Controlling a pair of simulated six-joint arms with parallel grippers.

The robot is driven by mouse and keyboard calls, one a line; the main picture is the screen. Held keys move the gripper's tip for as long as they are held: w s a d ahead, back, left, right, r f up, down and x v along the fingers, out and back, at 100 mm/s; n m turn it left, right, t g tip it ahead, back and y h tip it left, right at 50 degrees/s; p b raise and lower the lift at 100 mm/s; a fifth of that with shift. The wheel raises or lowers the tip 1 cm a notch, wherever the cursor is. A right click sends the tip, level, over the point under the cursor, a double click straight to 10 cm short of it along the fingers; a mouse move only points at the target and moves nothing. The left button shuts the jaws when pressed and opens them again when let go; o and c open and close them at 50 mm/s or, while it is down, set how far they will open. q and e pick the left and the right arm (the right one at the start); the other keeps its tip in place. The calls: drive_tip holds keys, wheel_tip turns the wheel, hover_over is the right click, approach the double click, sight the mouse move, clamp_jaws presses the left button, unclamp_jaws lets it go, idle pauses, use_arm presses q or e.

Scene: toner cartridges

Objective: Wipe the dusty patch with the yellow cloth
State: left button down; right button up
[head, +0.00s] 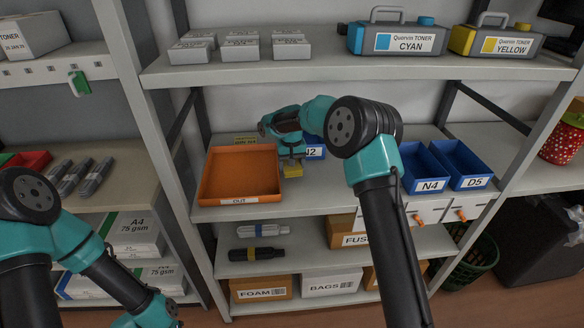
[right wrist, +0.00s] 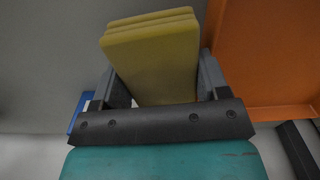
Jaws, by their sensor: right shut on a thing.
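The yellow cloth (head: 293,171) is a folded, layered pad beside the right edge of the orange tray, over the middle shelf. My right gripper (head: 292,160) is shut on it. The right wrist view shows the cloth (right wrist: 152,62) between the two fingers of the gripper (right wrist: 160,92). I cannot tell whether the cloth touches the shelf. I cannot make out the dusty patch in either view; the cloth and my right arm cover part of the shelf. My left arm shows at the lower left of the head view, but its gripper is out of the picture.
The orange tray (head: 236,200) is just left of the cloth; its wall shows in the right wrist view (right wrist: 265,60). A blue bin (head: 315,152) stands close right of the gripper, and blue bins N4 (head: 429,186) and D5 (head: 470,183) further right. The upper shelf (head: 330,70) overhangs.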

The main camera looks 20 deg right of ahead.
drive_tip(key=shift+d+r, duration=0.1)
drive_tip(key=shift+r, duration=1.95)
drive_tip(key=shift+r, duration=1.55)
drive_tip(key=shift+s, duration=0.1)
